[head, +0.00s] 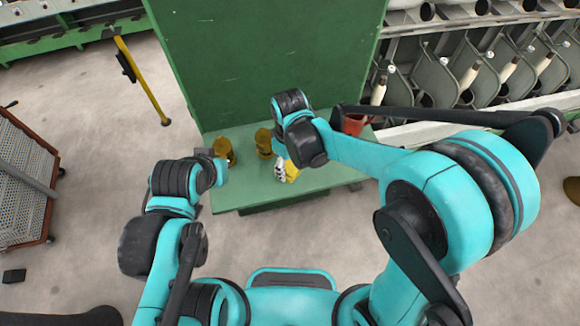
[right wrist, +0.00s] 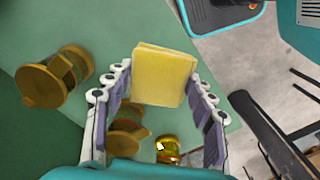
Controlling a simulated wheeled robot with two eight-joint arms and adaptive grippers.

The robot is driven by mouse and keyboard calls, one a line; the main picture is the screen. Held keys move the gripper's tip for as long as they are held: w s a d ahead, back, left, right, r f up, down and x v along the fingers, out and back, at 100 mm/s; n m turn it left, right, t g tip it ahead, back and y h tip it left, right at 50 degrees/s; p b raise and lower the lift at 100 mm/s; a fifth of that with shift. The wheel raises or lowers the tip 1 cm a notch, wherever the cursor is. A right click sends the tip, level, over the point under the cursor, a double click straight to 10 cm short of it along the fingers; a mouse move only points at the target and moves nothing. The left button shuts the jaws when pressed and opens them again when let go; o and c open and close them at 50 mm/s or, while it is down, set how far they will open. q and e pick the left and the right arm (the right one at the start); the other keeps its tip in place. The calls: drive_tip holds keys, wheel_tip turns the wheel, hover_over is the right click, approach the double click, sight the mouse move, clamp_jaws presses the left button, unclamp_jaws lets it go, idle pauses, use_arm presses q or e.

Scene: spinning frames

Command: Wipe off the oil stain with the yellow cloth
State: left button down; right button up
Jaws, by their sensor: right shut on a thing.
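The yellow cloth (right wrist: 163,72) looks like a folded, thick square in the right wrist view. It sits between the fingertips of my right gripper (right wrist: 160,90), which is shut on it. In the head view the cloth (head: 292,169) shows as a small yellow patch beside the right gripper (head: 282,172), over the front part of the green table (head: 318,180). Whether the cloth touches the table is unclear. My left arm reaches to the table's left edge; its gripper (head: 206,154) is mostly hidden and its fingers cannot be made out. I cannot make out an oil stain.
Two brown-yellow containers (head: 223,150) (head: 264,142) stand on the table, left of my right gripper. A red container (head: 354,124) stands at the right. A shiny amber object (right wrist: 168,147) shows between the fingers. A tall green panel (head: 265,60) closes the back.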

drive_tip(key=shift+r, duration=0.6)
drive_tip(key=shift+d+r+p, duration=0.1)
drive_tip(key=shift+r+p, duration=0.65)
drive_tip(key=shift+r, duration=0.1)
